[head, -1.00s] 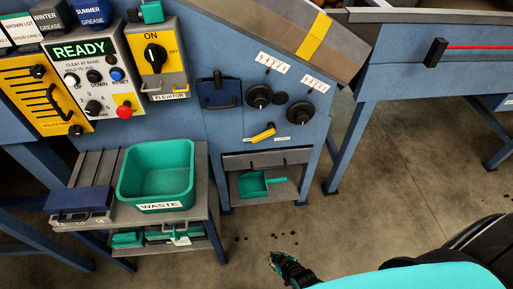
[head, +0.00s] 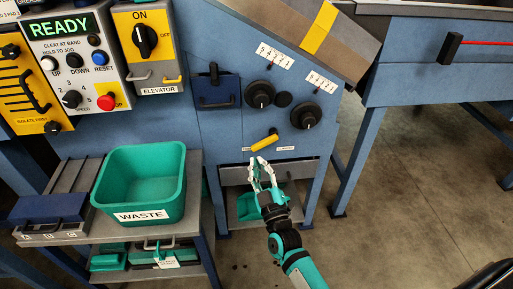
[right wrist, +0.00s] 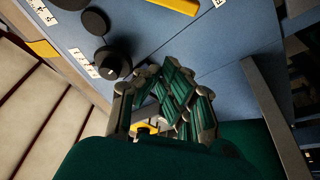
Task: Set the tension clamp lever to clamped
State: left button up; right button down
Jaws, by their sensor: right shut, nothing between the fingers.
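The tension clamp lever (head: 264,143) is a short yellow handle on the blue machine panel, below two black knobs. It slants, its right end higher, with small white labels on both sides; their text is too small to read surely. In the right wrist view a yellow bar at the top edge (right wrist: 178,5) looks like this lever, partly cut off. My right gripper (head: 263,165) is shut and empty, just below the lever in the head view; I see no clear contact. Its fingers (right wrist: 173,92) show closed in the wrist view. My left gripper is not in view.
The black knobs (head: 260,94) (head: 306,116) protrude above the lever. An open bay with a green scoop (head: 247,207) lies below, partly behind my gripper. A green waste bin (head: 140,216) stands on a side shelf at left. Open floor lies at right.

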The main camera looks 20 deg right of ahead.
notch_tip(320, 180, up, 3)
jog(key=b, duration=0.2)
send_over(257, 145)
jog(key=s+a, duration=0.2)
jog(key=a, duration=0.1)
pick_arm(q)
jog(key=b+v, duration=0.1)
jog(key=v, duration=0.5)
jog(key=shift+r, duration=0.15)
pick_arm(e)
jog(key=d+f, duration=0.1)
jog(key=f, duration=0.1)
jog(key=d+f, duration=0.1)
jog(key=shift+f, duration=0.4)
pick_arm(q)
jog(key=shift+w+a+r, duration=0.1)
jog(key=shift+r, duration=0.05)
pick_arm(e)
jog(key=shift+n, duration=0.4)
pick_arm(q)
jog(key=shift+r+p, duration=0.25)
jog(key=shift+p, duration=0.05)
pick_arm(e)
jog(key=shift+f+y, duration=0.1)
jog(key=shift+y, duration=0.2)
